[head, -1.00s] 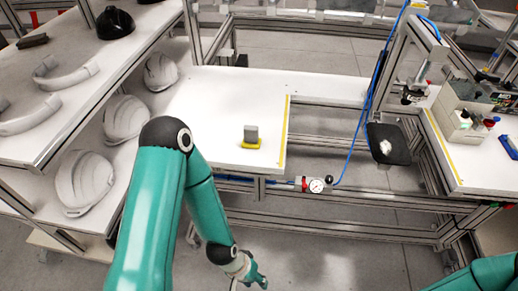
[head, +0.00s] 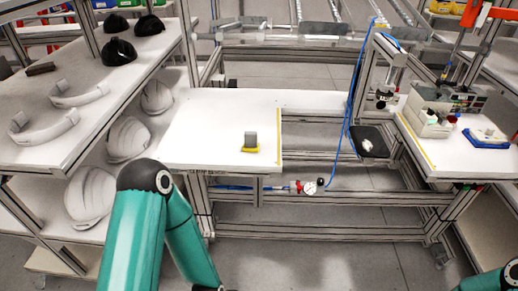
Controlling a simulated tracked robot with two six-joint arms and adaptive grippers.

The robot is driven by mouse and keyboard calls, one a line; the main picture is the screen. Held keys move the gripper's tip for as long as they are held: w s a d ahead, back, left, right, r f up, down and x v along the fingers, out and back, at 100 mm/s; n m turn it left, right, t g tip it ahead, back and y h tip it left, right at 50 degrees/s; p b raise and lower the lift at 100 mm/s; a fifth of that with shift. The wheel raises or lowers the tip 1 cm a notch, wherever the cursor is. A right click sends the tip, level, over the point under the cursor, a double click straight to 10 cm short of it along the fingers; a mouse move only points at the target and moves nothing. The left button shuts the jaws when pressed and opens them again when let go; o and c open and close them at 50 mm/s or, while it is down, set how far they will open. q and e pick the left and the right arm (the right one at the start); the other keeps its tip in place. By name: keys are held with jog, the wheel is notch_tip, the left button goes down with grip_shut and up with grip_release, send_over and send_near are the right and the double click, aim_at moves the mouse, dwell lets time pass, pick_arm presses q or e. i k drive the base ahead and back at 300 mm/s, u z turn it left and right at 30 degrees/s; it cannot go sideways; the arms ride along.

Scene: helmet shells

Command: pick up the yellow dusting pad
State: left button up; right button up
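The yellow dusting pad (head: 251,149) lies flat on the white table in the middle of the head view, near the table's right front part. A grey upright handle block (head: 250,138) stands on top of it. My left arm comes in at the lower left and bends down, and its gripper is below the picture edge. Only a small piece of my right arm shows at the lower right corner, and its gripper is out of view.
The white table (head: 215,115) is otherwise clear. A shelf on the left (head: 60,130) holds white helmet shells (head: 90,197), black caps (head: 119,52) and curved grey bands (head: 78,92). A blue hose (head: 349,115), gauge (head: 310,188) and black tray (head: 369,148) are to the right.

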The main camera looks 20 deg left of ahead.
aim_at(251, 145)
jog(key=u, duration=0.15)
jog(key=i, duration=0.9)
jog(key=z, duration=0.05)
